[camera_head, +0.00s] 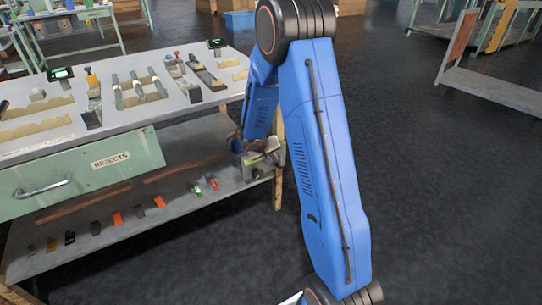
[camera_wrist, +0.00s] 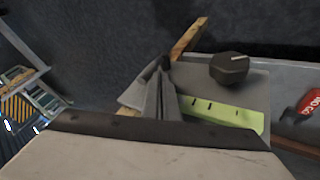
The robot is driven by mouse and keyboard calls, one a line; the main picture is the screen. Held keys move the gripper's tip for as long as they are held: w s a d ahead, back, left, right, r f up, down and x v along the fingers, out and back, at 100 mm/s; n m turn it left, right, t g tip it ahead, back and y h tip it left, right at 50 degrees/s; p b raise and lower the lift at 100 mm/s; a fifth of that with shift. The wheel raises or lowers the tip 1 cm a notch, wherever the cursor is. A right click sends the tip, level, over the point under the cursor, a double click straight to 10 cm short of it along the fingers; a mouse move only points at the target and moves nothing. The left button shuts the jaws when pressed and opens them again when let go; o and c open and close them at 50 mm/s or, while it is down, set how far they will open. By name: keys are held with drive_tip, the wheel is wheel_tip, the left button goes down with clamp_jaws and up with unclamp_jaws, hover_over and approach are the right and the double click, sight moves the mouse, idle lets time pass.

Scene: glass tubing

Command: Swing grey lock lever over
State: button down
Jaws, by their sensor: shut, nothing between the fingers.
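A small grey fixture (camera_head: 262,168) sits at the right end of the bench's lower shelf. In the wrist view it shows a black knob (camera_wrist: 229,68) with a white mark and a yellow-green strip (camera_wrist: 225,112) with short dark marks. My gripper (camera_wrist: 165,68) is shut and empty, its tips pointing at the fixture, left of the knob and strip. Grey parts crowd around my fingers, and I cannot tell which, if any, is the lock lever or whether my fingers touch it. In the head view my arm partly hides the fixture and my gripper is hard to make out.
A red GO tool (camera_wrist: 309,108) lies right of the fixture. The lower shelf (camera_head: 150,222) holds a row of small coloured pieces. Above it are a green REJECTS drawer (camera_head: 110,175) and a bench top (camera_head: 170,115) with tools.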

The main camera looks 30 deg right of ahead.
sight(280, 154)
drive_tip(key=shift+d+f, duration=0.15)
drive_tip(key=shift+f, duration=0.05)
drive_tip(key=shift+d, duration=0.15)
idle(0.3)
drive_tip(key=shift+w+d+r, duration=0.1)
drive_tip(key=shift+d+r, duration=0.15)
drive_tip(key=shift+d, duration=0.5)
drive_tip(key=shift+d+r, duration=0.2)
drive_tip(key=shift+d, duration=0.5)
drive_tip(key=shift+d+y, duration=0.65)
drive_tip(key=shift+y, duration=0.05)
drive_tip(key=d+f, duration=0.2)
drive_tip(key=d, duration=0.3)
drive_tip(key=shift+d+f, duration=0.2)
drive_tip(key=shift+d, duration=0.1)
drive_tip(key=shift+d+f, duration=0.2)
drive_tip(key=shift+d, duration=0.05)
